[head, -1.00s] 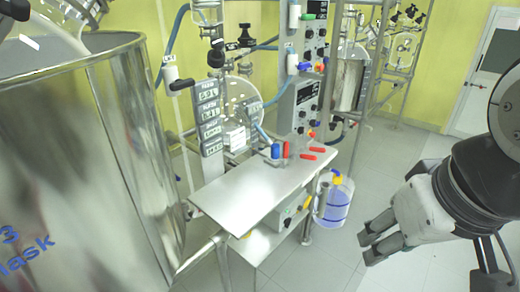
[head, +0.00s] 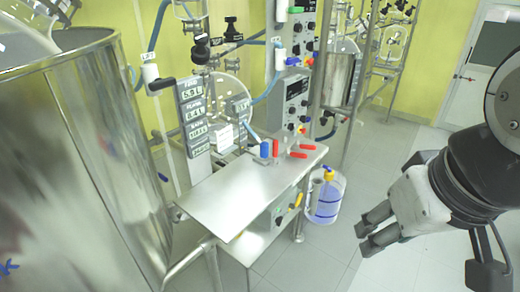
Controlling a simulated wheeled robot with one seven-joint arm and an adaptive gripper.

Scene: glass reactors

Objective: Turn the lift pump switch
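I cannot tell which control is the lift pump switch, as any labels are too small to read. A box under the steel table carries a black knob (head: 278,220) and a yellow and red control (head: 296,200). Upright panels (head: 297,105) behind the table carry several black knobs and small coloured controls. My gripper (head: 362,240) is at the right, in front of and to the right of the table. Its two fingers are apart, with nothing between them, and it touches none of the controls.
A large steel vessel (head: 75,150) fills the left. The steel table (head: 235,190) holds blue and red handled parts (head: 301,151). A clear container with blue liquid (head: 326,200) stands on the floor right of the table. The floor (head: 330,265) between table and gripper is clear.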

